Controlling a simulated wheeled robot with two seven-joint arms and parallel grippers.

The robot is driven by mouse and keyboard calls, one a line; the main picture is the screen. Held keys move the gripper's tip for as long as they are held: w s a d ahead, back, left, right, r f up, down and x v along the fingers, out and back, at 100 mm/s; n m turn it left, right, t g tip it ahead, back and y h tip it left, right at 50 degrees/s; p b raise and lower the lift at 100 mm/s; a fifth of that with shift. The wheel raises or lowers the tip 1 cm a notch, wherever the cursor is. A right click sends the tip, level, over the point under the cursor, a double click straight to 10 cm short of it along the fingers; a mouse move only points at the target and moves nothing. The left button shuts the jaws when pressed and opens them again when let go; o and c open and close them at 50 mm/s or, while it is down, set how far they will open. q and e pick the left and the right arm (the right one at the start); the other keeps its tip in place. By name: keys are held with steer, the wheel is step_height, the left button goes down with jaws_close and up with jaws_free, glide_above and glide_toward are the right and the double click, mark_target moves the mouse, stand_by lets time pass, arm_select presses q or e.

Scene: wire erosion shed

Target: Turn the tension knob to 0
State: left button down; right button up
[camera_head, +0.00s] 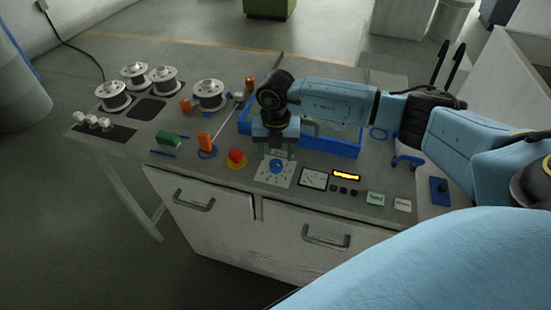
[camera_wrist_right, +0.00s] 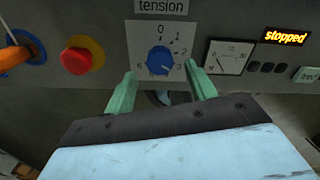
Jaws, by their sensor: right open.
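The blue tension knob (camera_head: 276,167) sits on a white dial plate (camera_head: 262,177) on the sloped front panel. In the right wrist view the knob (camera_wrist_right: 160,60) has a light mark that points to the lower right, near the 3. The 0 is at the top of the dial under the "tension" label (camera_wrist_right: 161,6). My right gripper (camera_head: 277,153) is at the knob with its green fingers apart. In the wrist view the fingers (camera_wrist_right: 160,74) stand left and right of the knob, with gaps, not closed on it. My left gripper is not in view.
A red emergency button (camera_wrist_right: 76,61) on a yellow ring is left of the dial. To the right are a meter (camera_wrist_right: 229,57), a lit "stopped" display (camera_wrist_right: 286,36) and small black buttons. Wire spools (camera_head: 208,94) and a blue tray (camera_head: 335,145) are farther back.

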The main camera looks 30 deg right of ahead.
mark_target(276, 163)
step_height(276, 163, down, 2)
steer(key=shift+f, duration=0.8)
steer(key=c, duration=1)
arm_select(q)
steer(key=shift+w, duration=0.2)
